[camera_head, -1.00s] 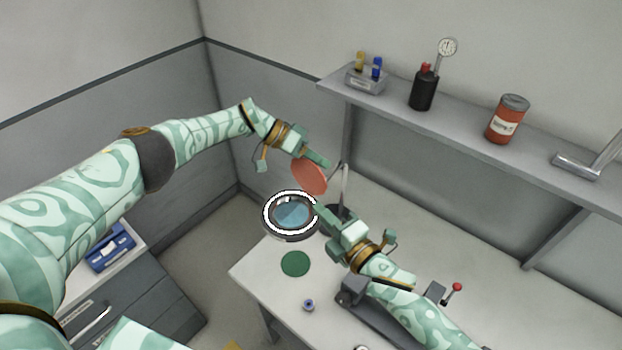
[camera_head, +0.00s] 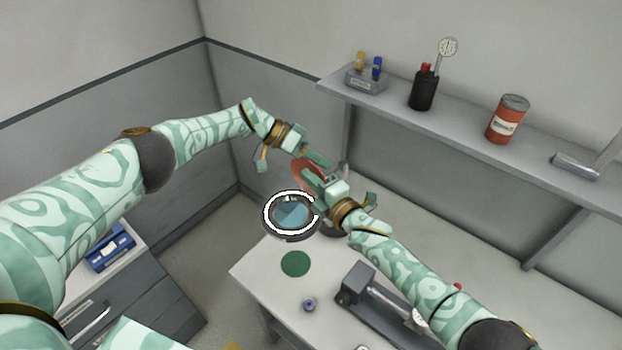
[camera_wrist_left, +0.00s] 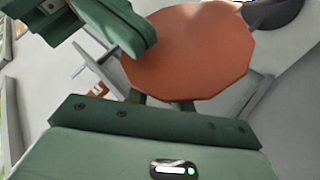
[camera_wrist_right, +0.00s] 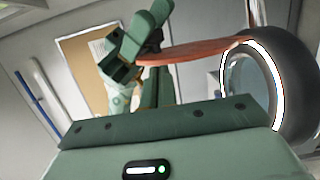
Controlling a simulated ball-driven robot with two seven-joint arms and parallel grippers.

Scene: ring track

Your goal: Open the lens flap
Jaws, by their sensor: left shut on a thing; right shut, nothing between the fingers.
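The lens flap, a red-orange disc (camera_head: 298,171), stands raised above the ring-lit magnifier lens (camera_head: 290,214) over the desk. It shows broad in the left wrist view (camera_wrist_left: 188,55) and nearly edge-on in the right wrist view (camera_wrist_right: 195,49). My left gripper (camera_head: 320,160) is shut on the flap at its upper side; the contact is partly hidden behind the disc. My right gripper (camera_head: 308,180) is shut and empty, close beside the flap and above the lens. Whether it touches the flap I cannot tell.
The desk (camera_head: 262,273) carries a green disc (camera_head: 295,264), a small blue item (camera_head: 308,304) and a dark grey device (camera_head: 356,283) under my right arm. A shelf (camera_head: 455,123) behind holds a black bottle (camera_head: 423,90) and a red can (camera_head: 508,119).

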